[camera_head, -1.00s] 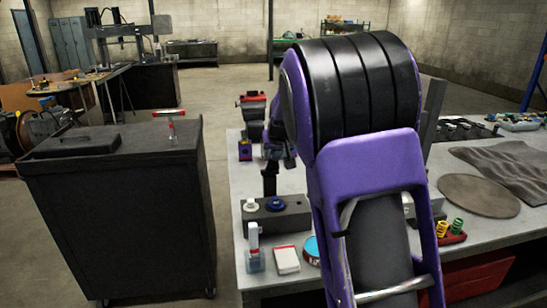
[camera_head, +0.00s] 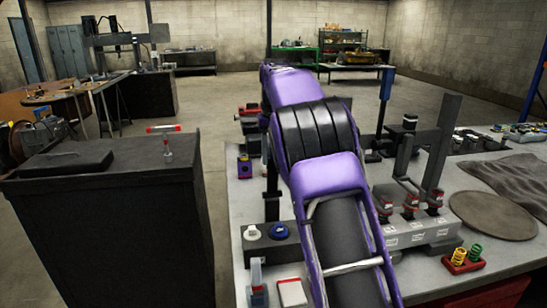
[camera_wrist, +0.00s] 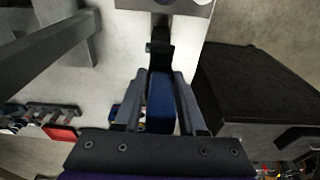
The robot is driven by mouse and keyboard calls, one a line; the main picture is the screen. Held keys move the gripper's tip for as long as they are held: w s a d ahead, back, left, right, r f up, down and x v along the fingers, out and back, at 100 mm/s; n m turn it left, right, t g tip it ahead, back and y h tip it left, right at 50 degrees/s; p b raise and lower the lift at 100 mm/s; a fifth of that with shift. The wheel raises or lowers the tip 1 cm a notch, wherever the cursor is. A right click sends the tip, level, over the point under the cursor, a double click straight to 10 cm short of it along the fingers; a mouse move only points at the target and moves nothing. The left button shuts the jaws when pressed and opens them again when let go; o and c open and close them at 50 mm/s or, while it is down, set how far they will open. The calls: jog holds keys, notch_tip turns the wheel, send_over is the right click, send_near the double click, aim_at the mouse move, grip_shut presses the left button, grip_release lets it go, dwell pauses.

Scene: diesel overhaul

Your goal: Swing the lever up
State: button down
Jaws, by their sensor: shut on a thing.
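The lever (camera_wrist: 160,100) shows in the wrist view as a blue grip on a dark bar, which runs to a pivot near a grey block at the top of the picture. My gripper (camera_wrist: 160,84) is shut on the blue grip, with one finger on each side. In the head view a dark upright bar, probably the lever (camera_head: 272,195), stands behind a block with a white and a blue knob (camera_head: 270,242). My purple arm hides my gripper and the blue grip in that view.
A black cabinet (camera_head: 110,235) stands left of the bench, across a gap. Right of my arm are a grey fixture with red-topped parts (camera_head: 415,230), a tall grey post (camera_head: 442,140), a blue-topped post (camera_head: 386,85) and a red spring tray (camera_head: 463,262).

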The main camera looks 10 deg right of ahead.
jog(key=shift+w+g, duration=0.3)
jog(key=shift+w+f, duration=0.1)
dwell(0.3)
jog(key=c, duration=0.7)
grip_release()
notch_tip(320, 180, up, 6)
jog(key=shift+r, duration=0.15)
jog(key=shift+s+r, duration=0.3)
jog(key=shift+r, duration=0.3)
jog(key=shift+r, duration=0.1)
